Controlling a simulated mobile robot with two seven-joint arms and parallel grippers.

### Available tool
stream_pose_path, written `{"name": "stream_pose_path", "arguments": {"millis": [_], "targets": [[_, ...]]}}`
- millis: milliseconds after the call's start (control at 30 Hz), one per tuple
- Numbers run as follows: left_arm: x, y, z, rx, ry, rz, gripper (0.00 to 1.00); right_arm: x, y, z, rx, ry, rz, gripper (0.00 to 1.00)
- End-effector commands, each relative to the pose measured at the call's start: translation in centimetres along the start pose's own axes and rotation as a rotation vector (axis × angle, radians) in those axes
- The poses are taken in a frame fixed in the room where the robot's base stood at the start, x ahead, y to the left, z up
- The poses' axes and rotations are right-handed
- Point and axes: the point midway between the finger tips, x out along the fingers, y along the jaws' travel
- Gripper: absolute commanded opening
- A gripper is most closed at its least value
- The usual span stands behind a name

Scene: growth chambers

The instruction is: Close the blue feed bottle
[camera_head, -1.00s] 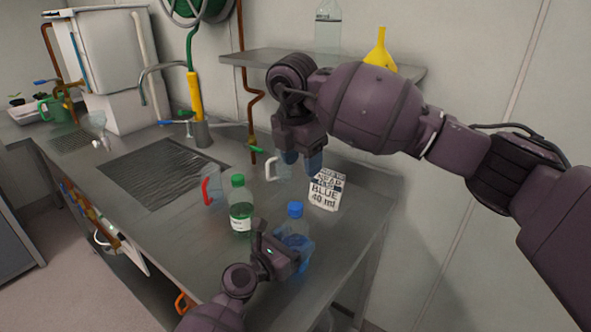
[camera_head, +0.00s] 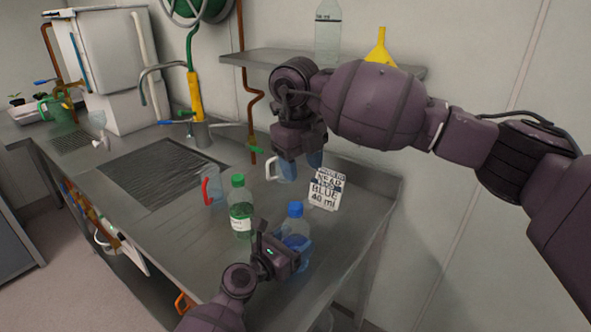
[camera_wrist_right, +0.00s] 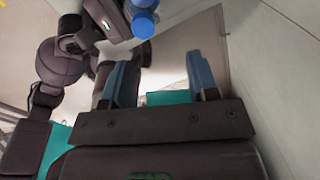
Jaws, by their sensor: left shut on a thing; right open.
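The blue feed bottle (camera_head: 297,243) stands on the steel counter near its right front edge, with a blue cap (camera_head: 295,209) on its top. I cannot tell how tight the cap is. My left gripper (camera_head: 291,256) is shut on the bottle's body from the left. My right gripper (camera_head: 301,163) is open, above the counter behind the bottle, apart from it. In the right wrist view, my open right fingers (camera_wrist_right: 160,82) have nothing between them, and the blue cap (camera_wrist_right: 143,26) shows beyond them at the top.
A green-capped bottle (camera_head: 241,212) stands just left of the blue one. A sign reading BLUE 40 ml (camera_head: 325,188) stands behind it. A red-handled jug (camera_head: 211,187) and a white-handled jug (camera_head: 285,172) stand further back. A shelf (camera_head: 240,58) holds a yellow funnel (camera_head: 381,48).

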Motion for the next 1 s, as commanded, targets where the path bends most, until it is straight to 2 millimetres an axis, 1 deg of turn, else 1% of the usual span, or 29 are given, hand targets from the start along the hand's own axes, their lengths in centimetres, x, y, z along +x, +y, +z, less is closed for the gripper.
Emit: {"name": "stream_pose_path", "arguments": {"millis": [100, 567, 1000], "targets": [[0.0, 0.0, 0.0, -0.001, 0.000, 0.000, 0.01, 0.2, 0.1, -0.1, -0.167, 0.002, 0.007, 0.54], [0.0, 0.0, 0.0, -0.001, 0.000, 0.000, 0.01, 0.8, 0.8, -0.2, -0.827, -0.011, 0.049, 0.54], [0.0, 0.0, 0.0, -0.001, 0.000, 0.000, 0.01, 0.9, 1.4, -0.1, -1.453, -0.061, 0.071, 0.54]]}}
